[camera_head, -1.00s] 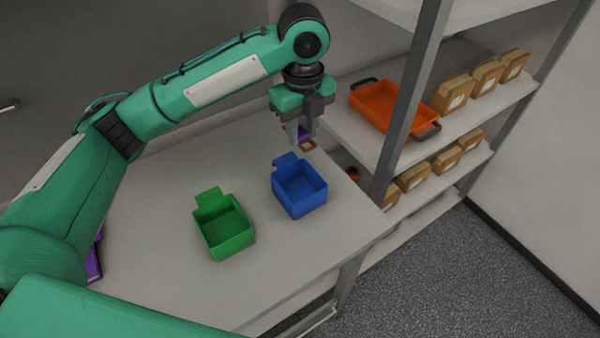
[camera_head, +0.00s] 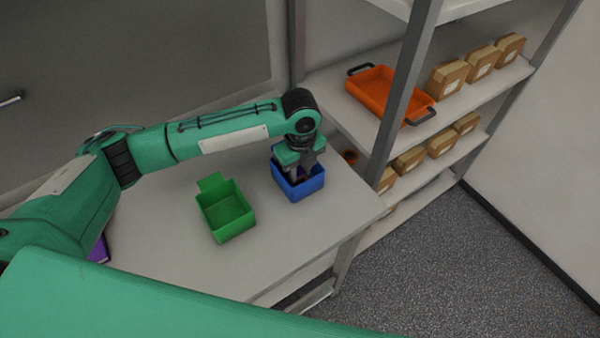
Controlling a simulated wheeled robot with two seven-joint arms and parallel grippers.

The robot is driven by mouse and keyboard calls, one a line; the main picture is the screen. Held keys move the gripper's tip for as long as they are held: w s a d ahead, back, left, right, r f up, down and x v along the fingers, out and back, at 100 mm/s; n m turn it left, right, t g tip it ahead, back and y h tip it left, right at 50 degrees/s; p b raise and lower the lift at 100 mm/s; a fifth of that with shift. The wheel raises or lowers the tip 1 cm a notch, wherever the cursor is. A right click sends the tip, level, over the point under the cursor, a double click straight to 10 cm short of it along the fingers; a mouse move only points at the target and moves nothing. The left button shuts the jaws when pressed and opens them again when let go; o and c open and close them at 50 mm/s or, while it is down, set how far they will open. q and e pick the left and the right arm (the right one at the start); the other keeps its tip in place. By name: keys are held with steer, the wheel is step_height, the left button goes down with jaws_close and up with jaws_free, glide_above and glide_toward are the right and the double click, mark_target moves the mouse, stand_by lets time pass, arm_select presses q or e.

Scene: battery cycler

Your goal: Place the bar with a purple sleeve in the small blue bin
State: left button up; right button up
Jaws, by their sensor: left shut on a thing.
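The small blue bin (camera_head: 310,189) stands on the table near its far right part. My left gripper (camera_head: 297,179) points down into the bin from above, its fingers partly below the rim. It is shut on the bar with a purple sleeve, which the gripper and the bin walls hide now. I cannot tell whether the bar touches the bin floor. My right gripper is not in view.
A green bin (camera_head: 228,219) stands on the table (camera_head: 185,262) to the left of the blue one. A purple object (camera_head: 99,250) shows partly behind my arm. The shelf at right holds an orange tray (camera_head: 385,95) and several cardboard boxes (camera_head: 447,78).

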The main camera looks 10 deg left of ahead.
arm_select(q)
step_height(320, 180, down, 2)
steer(key=shift+f, duration=0.15)
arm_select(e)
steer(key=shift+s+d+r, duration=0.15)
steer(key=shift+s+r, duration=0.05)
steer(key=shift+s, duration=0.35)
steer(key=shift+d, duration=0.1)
arm_select(q)
steer(key=shift+f, duration=0.15)
steer(key=o, duration=1)
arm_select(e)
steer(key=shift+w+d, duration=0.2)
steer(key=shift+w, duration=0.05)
